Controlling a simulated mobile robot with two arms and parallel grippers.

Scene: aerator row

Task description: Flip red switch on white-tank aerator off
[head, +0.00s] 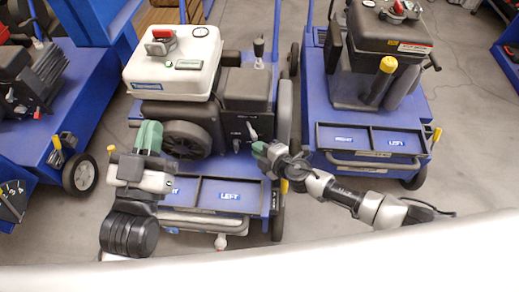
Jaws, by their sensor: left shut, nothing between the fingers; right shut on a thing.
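The white-tank aerator (258,85) stands left of centre, with a blue frame and a dark engine. Its white tank (165,75) has a red part (163,33) on a grey round base on top; I cannot tell whether this is the red switch, or its position. My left gripper (149,135) is shut and empty, in front of the tank and beside the black wheel. My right gripper (259,149) is shut at the aerator's right front, close to a small silver lever (251,131). What it holds is hidden by its fingers.
A dark-tank aerator (390,40) with another red-topped part stands to the right. Another blue machine (50,110) stands at the left. Trays (229,195) marked LEFT and RIGHT front the aerators.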

